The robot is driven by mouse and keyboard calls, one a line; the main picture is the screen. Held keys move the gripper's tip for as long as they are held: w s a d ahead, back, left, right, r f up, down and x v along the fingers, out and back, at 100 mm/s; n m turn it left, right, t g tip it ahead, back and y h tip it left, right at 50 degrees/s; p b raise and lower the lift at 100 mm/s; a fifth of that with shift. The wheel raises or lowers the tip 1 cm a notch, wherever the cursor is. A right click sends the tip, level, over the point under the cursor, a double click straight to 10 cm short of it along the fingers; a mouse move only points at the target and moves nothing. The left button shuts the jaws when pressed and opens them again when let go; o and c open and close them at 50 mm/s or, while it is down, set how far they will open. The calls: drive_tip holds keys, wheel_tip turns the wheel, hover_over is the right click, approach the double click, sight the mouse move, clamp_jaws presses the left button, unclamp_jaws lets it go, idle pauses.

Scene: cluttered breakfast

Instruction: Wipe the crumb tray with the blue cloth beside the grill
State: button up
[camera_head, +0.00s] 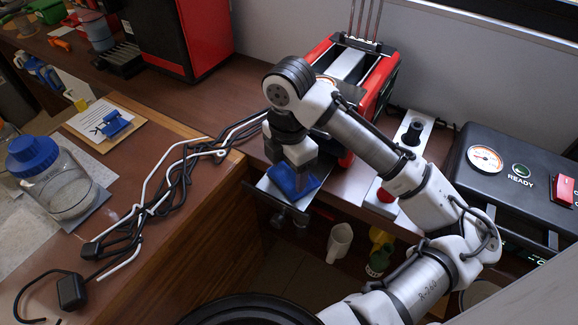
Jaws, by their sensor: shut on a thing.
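The blue cloth (284,181) is bunched under my gripper (298,177), which is shut on it. The cloth lies over a flat metal tray (269,189), apparently the crumb tray, that sticks out at the counter edge in front of the red toaster (376,88). The cloth and my gripper cover much of the tray, so any crumbs there are hidden. I cannot tell how firmly the cloth presses on it. The black grill (520,170) with a dial and a READY light stands at the right.
Tangled black and white cables (170,195) lie on the left counter near a blue-lidded jar (65,180). A power strip (412,135) lies between toaster and grill.

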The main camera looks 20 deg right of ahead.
drive_tip(key=shift+s+d, duration=0.6)
drive_tip(key=shift+s, duration=0.2)
drive_tip(key=shift+s+d, duration=0.1)
drive_tip(key=shift+s+d, duration=0.5)
drive_tip(key=shift+s, duration=0.2)
drive_tip(key=shift+w, duration=0.1)
idle(0.4)
